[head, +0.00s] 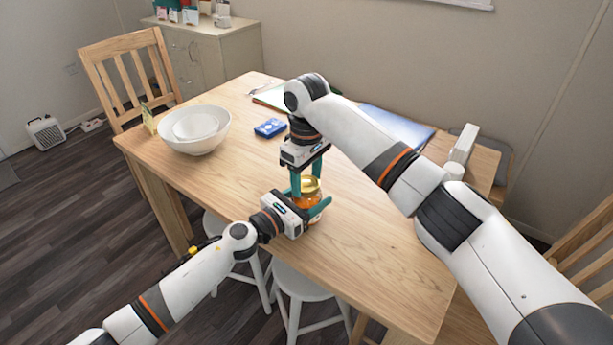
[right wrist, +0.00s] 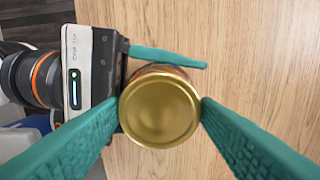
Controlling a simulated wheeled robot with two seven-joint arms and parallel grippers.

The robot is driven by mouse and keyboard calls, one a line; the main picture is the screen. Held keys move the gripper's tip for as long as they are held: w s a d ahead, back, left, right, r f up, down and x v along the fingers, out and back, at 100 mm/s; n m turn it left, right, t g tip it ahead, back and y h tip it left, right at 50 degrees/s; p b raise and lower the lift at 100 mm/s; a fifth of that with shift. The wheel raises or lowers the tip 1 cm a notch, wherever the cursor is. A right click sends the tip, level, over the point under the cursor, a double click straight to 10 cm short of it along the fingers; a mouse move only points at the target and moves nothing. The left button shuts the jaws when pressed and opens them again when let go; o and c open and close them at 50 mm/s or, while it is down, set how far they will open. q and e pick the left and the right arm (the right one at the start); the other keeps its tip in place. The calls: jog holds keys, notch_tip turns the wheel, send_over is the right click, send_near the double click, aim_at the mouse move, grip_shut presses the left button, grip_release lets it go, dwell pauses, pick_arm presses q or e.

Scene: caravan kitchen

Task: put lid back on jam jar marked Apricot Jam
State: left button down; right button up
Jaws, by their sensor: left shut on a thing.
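The jam jar (head: 314,212) holds orange contents and stands upright near the table's front edge. My left gripper (head: 318,208) is shut around its side; the label cannot be read. A gold lid (head: 310,184) is at the jar's mouth, and it fills the middle of the right wrist view (right wrist: 160,107). Whether it is seated or just above the rim I cannot tell. My right gripper (head: 307,184) points down from above with one finger on each side of the lid. Its fingertips are at the lid's edges; whether they press on it is unclear.
A white bowl (head: 185,143) holding another stands on the table's left, with a blue box (head: 270,128) behind the jar. A blue folder (head: 397,125) lies at the back. White stools (head: 300,284) are under the front edge. The table's front right is clear.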

jog(key=o, duration=0.4)
jog(key=shift+r, duration=0.1)
notch_tip(320, 180, up, 12)
jog(key=shift+f, duration=0.1)
dwell(0.4)
pick_arm(q)
jog(key=shift+c, duration=1.3)
grip_release()
